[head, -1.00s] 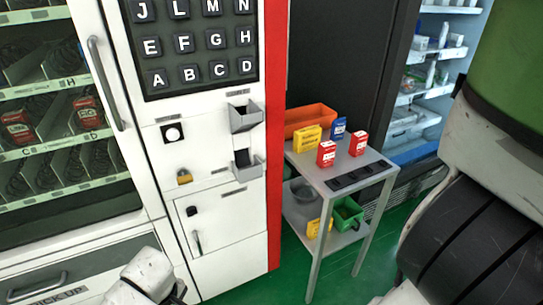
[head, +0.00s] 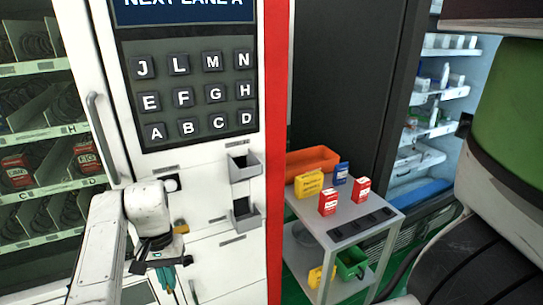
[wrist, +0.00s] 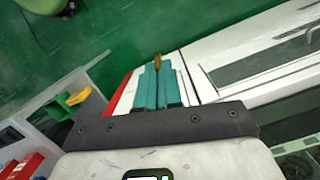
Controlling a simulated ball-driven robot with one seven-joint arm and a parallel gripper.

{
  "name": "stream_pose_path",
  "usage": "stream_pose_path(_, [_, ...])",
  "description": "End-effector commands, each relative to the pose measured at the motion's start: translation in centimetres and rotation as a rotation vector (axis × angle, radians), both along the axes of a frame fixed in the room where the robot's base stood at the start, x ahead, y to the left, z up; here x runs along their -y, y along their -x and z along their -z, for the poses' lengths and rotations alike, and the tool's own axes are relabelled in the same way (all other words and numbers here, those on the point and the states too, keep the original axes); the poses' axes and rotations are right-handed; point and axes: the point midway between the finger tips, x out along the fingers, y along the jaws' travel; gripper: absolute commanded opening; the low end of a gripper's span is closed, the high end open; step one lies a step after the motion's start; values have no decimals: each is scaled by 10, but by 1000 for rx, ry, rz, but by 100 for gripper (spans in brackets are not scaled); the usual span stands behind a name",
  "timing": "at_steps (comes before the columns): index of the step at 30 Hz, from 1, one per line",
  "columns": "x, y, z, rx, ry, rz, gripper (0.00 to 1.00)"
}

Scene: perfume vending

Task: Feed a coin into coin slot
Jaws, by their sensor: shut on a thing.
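My gripper (head: 167,275) hangs in front of the white control panel (head: 212,262), low and left of the grey trays. In the wrist view its teal fingers (wrist: 157,82) are shut on a small gold-brown coin (wrist: 157,60) that sticks out past the tips. The coin is seen edge-on. In the head view the coin cannot be made out. A thin dark slit (head: 217,219) shows left of the lower tray. I cannot tell which opening is the coin slot.
Two grey trays (head: 242,167) (head: 244,214) jut from the panel below the letter keypad (head: 190,95). A metal cart (head: 345,232) with coloured boxes stands right. Green floor shows in the wrist view.

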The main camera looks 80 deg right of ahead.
Motion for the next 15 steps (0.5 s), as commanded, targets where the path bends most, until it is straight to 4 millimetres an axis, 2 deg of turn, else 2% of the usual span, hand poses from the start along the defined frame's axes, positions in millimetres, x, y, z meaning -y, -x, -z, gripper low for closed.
stream_pose_path(1, [10,0,-22,4,-19,105,0])
stream_pose_path(5, [41,10,-69,-3,-63,447,0])
stream_pose_path(9, [79,37,-127,8,-126,933,0])
stream_pose_path(15, [118,90,-192,82,-206,1606,0])
